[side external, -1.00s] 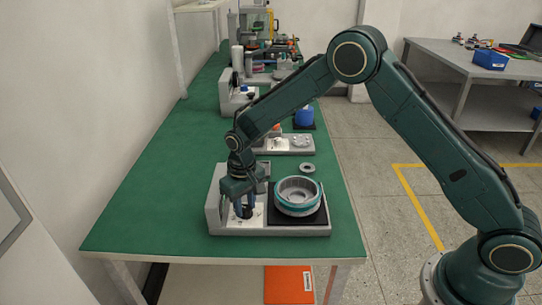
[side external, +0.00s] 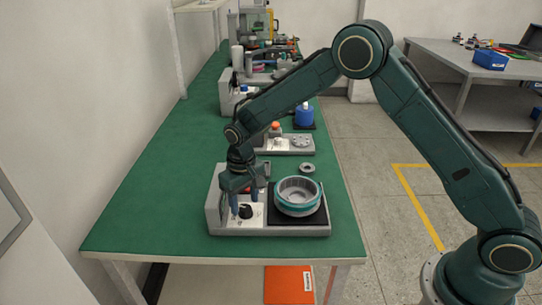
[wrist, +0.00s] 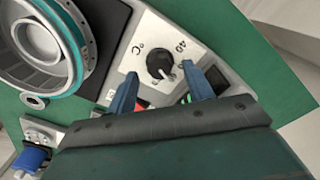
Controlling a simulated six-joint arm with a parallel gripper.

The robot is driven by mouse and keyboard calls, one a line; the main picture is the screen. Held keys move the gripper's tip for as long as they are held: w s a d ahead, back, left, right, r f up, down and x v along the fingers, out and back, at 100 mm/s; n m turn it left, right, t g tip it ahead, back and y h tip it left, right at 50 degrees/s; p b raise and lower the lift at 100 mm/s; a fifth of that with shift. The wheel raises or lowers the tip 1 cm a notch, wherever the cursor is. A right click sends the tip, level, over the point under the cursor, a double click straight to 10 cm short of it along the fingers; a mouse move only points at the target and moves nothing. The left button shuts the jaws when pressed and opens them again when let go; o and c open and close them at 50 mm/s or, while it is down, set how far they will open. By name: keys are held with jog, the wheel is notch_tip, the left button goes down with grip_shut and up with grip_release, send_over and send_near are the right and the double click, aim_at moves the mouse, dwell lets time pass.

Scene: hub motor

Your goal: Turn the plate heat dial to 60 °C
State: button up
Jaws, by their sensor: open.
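The plate heat dial is a black knob (wrist: 160,65) with a white pointer on a white panel marked "°C" and "40". In the wrist view its pointer aims toward the lower right; I cannot tell the exact reading. The dial also shows on the grey heater unit (side external: 222,226) in the side view (side external: 245,212). My gripper (wrist: 163,86) is open and empty, its two blue fingers spread apart beside the knob in the wrist view. In the side view my gripper (side external: 247,200) hangs just above the dial, clear of it.
A metal ring with a teal band (side external: 298,195) sits on the black plate (side external: 318,218) right of the dial. A small grey ring (side external: 307,168) lies behind it. Other stations with a blue container (side external: 305,116) stand farther back. The green bench is clear at the front left.

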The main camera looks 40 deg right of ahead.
aim_at(246, 207)
notch_tip(246, 207, up, 12)
jog(key=shift+r, duration=0.15)
dwell(0.4)
jog(key=s+d+r+t, duration=0.1)
jog(key=s+d+r, duration=0.3)
jog(key=s+r, duration=0.3)
jog(key=s+d+r+t, duration=0.2)
jog(key=s+d+r, duration=0.2)
jog(key=s+r, duration=0.35)
jog(key=s+d+f+t, duration=0.1)
jog(key=s+d+t, duration=0.1)
jog(key=s, duration=1.6)
jog(key=shift+s+d+t, duration=0.2)
jog(key=shift+d+t, duration=0.1)
jog(key=shift+d, duration=0.55)
